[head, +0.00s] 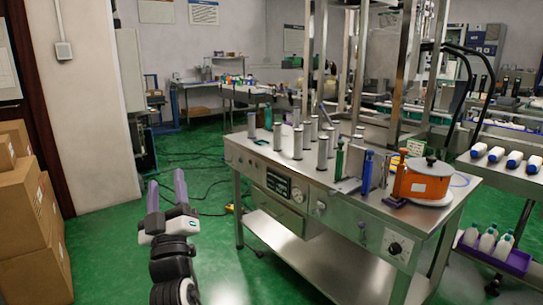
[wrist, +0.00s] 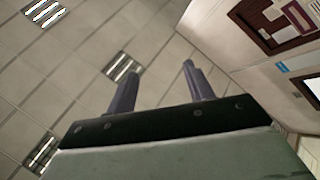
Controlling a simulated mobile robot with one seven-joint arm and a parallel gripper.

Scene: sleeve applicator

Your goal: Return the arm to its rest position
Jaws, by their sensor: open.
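My gripper (head: 167,192) is in the lower left of the head view, raised with its two purple-grey fingers pointing up. The fingers are apart and nothing is between them. My gripper stands over the green floor, left of the steel machine table (head: 290,168) and apart from it. In the wrist view my gripper (wrist: 158,85) is also empty. Behind its fingers are the tiled ceiling (wrist: 100,45) with lights and an upper wall with posters.
Cardboard boxes (head: 35,225) are stacked at the left edge. The table carries several metal cylinders, blue and green bottles and an orange round container (head: 422,180). A rack with white bottles (head: 490,240) stands at right. Green floor (head: 110,250) is open around my arm. Cables lie behind.

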